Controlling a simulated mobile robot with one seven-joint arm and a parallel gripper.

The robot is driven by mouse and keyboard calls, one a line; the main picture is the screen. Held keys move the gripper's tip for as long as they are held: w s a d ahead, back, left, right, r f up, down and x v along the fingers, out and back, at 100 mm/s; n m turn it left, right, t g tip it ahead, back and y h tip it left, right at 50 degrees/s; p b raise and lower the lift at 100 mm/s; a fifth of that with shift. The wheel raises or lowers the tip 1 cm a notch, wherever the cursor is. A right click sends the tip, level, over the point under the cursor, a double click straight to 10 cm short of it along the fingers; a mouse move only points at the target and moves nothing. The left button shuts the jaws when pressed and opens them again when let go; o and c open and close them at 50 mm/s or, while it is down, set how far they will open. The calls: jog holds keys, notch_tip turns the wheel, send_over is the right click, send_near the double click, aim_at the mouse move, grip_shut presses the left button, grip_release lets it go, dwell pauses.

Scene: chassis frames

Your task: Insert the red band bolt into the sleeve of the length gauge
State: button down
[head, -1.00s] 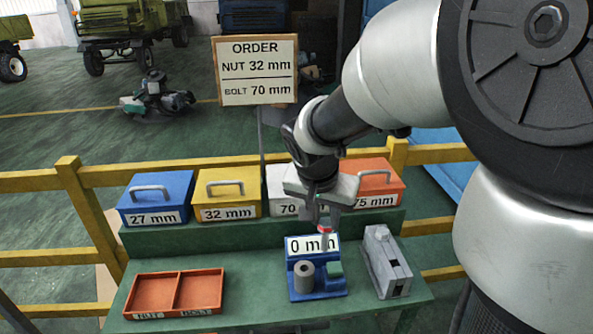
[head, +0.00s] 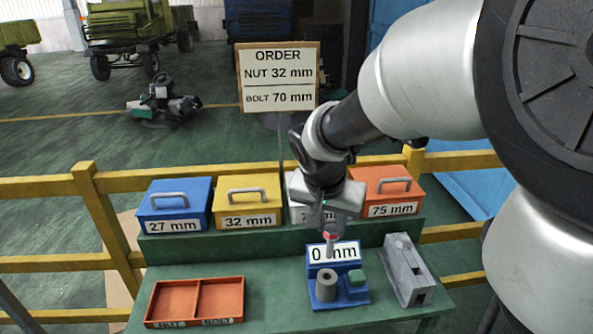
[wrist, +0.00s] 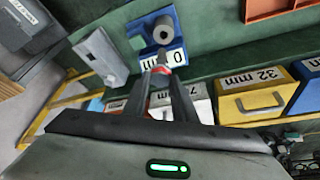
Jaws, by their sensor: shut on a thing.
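The bolt (head: 330,250) is grey with a red band near its top. My gripper (head: 326,230) is shut on it and holds it upright above the back of the length gauge. The blue length gauge (head: 352,294) stands on the green bench; its display reads 0 mm. Its grey sleeve (head: 326,287) is an upright open cylinder in front of the display, below the bolt in the picture. In the wrist view, my fingers (wrist: 160,76) close around the bolt by the red band, and the gauge sleeve (wrist: 163,32) shows beyond, apart from the bolt.
A grey slotted block (head: 408,270) stands right of the gauge. A red two-part tray (head: 195,299) lies at left. Behind stand the 27 mm (head: 173,206), 32 mm (head: 248,202) and 75 mm (head: 388,192) boxes; my gripper partly hides another. A sign reads nut 32, bolt 70.

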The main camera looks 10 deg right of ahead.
aim_at(329, 248)
jog(key=shift+f+b, duration=2.7)
jog(key=shift+f, duration=0.2)
jog(key=shift+b, duration=0.55)
jog(key=shift+f, duration=0.2)
jog(key=shift+f+b, duration=0.3)
jog(key=shift+b, duration=0.2)
notch_tip(329, 248, down, 7)
jog(key=b, duration=0.6)
dwell(1.3)
jog(key=c, duration=1.4)
grip_release()
jog(key=shift+r, duration=0.1)
jog(key=p+v, duration=0.3)
jog(key=v, duration=1.4)
jog(key=shift+s+a+r, duration=0.1)
jog(key=shift+s, duration=0.1)
